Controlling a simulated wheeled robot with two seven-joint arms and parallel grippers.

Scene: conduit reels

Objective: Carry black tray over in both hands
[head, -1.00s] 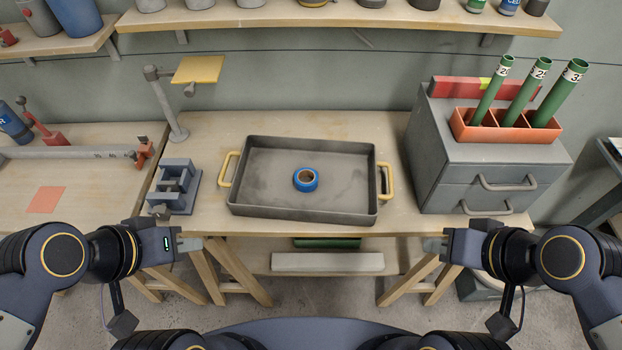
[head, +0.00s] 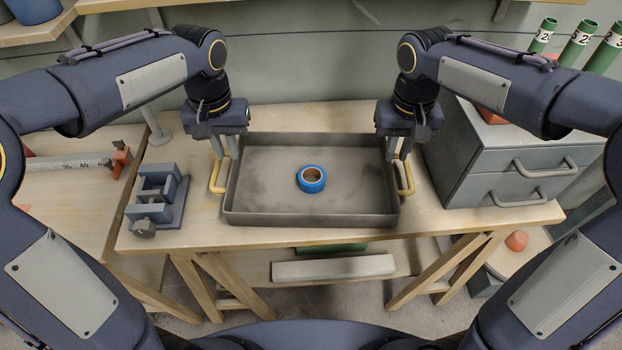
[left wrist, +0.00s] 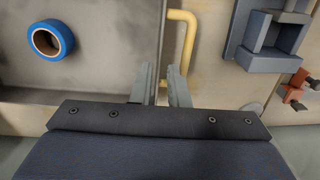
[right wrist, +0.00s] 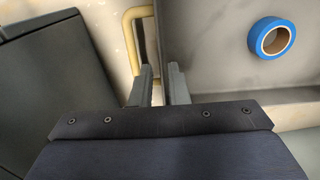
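The black tray (head: 265,190) sits on the wooden workbench, with a yellow handle at each end. A blue tape roll (head: 311,187) lies on its floor; the roll also shows in the left wrist view (left wrist: 66,46) and right wrist view (right wrist: 257,46). My left gripper (head: 225,156) points down by the left handle (head: 215,186), its fingers apart and empty. My right gripper (head: 397,158) points down by the right handle (head: 408,180), also with fingers apart. In both wrist views the fingertips are near the tray wall and handle; whether they touch cannot be told.
A grey-blue vise-like fixture (head: 158,198) stands left of the tray. A grey drawer cabinet (head: 500,165) stands close on the right. The bench's front edge is just before the tray. A shelf (head: 110,5) is above the back wall's upper left.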

